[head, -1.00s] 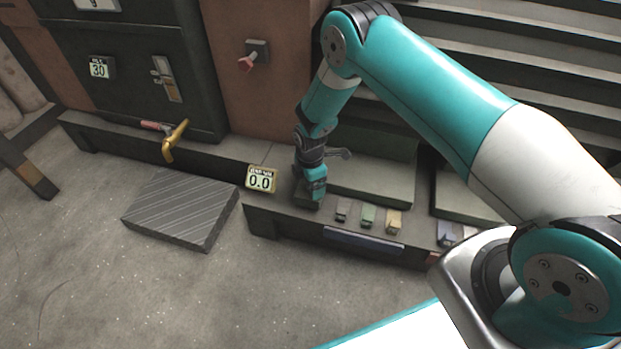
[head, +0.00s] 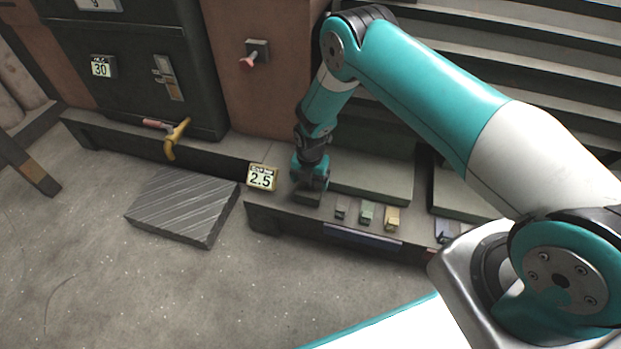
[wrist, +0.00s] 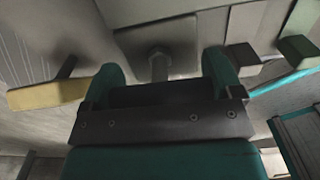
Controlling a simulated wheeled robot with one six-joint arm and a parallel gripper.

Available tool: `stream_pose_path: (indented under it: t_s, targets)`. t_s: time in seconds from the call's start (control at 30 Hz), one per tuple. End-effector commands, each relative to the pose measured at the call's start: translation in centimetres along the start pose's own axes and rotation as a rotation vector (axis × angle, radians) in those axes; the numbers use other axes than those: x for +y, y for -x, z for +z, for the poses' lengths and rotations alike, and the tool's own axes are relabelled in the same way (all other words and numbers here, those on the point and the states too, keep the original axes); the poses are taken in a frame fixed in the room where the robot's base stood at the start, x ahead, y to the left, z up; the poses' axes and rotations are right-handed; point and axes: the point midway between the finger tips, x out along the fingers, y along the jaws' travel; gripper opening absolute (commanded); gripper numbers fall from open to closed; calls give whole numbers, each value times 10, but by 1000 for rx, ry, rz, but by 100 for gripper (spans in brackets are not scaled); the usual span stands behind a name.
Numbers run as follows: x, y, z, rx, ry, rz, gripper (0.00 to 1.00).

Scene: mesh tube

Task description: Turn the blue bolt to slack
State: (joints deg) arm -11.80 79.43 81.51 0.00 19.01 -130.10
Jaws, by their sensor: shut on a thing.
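My gripper (head: 308,186) points down at a small dark block (head: 306,198) at the left end of the low bench. In the wrist view my gripper (wrist: 165,78) has its two teal fingers on either side of a grey hex-shaped bolt (wrist: 159,62). It is shut on this bolt. The bolt looks grey in this light, so its blue colour cannot be told. In the head view the gripper hides it. A display (head: 261,178) just left of the gripper reads 2.5.
Grey, green (head: 367,213) and yellow (head: 392,218) small blocks stand along the bench front, with a bluish one (head: 445,231) farther right. A striped plate (head: 183,207) lies on open floor.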

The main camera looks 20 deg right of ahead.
Motion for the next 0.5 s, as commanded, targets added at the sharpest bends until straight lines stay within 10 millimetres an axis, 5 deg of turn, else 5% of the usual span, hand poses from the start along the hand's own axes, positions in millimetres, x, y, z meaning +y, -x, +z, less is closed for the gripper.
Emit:
stream_pose_path:
  t_s: [0.5]
  targets:
    - [-1,0,-1,3,55,-3,61]
